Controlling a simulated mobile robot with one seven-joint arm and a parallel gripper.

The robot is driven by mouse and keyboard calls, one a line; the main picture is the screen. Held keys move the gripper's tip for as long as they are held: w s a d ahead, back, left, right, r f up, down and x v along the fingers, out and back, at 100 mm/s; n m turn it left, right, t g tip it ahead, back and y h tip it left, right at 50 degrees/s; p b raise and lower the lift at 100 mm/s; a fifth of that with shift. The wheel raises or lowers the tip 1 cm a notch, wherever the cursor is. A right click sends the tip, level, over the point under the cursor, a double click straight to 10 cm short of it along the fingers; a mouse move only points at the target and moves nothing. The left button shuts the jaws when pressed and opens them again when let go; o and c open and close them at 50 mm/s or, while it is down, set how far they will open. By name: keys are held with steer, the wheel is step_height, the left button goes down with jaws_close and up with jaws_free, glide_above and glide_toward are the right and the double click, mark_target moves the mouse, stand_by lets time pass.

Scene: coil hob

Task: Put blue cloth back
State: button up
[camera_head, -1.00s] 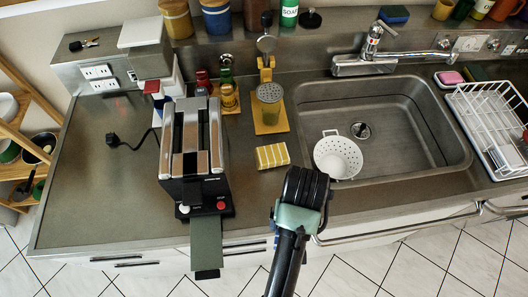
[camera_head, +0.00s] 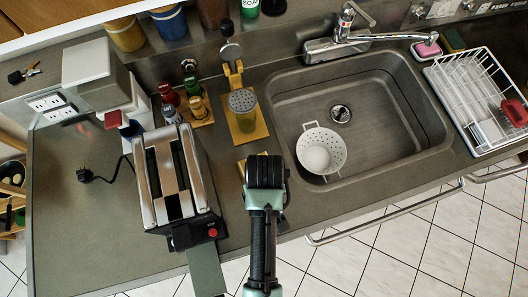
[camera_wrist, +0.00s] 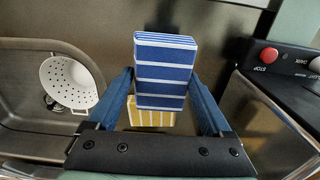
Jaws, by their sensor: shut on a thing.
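The blue cloth (camera_wrist: 164,70), with white stripes, is folded into a block and sits between the two fingers of my gripper (camera_wrist: 162,82) in the wrist view. The gripper is shut on it. In the head view my gripper (camera_head: 266,172) hangs over the counter's front part, between toaster and sink, and hides the blue cloth. A yellow striped cloth (camera_wrist: 150,117) lies on the counter below the blue one. In the head view the gripper covers nearly all of it.
The toaster (camera_head: 176,180) stands left of my gripper. The sink (camera_head: 385,125) with a white colander (camera_head: 321,151) is to the right. A grater (camera_head: 242,104) stands on a yellow board behind. A dish rack (camera_head: 470,105) is far right. The counter's left part (camera_head: 85,230) is mostly clear.

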steer(key=shift+w+f, duration=0.1)
steer(key=shift+f, duration=2.3)
steer(key=shift+f, duration=0.1)
steer(key=shift+f, duration=0.1)
steer(key=o, duration=1.1)
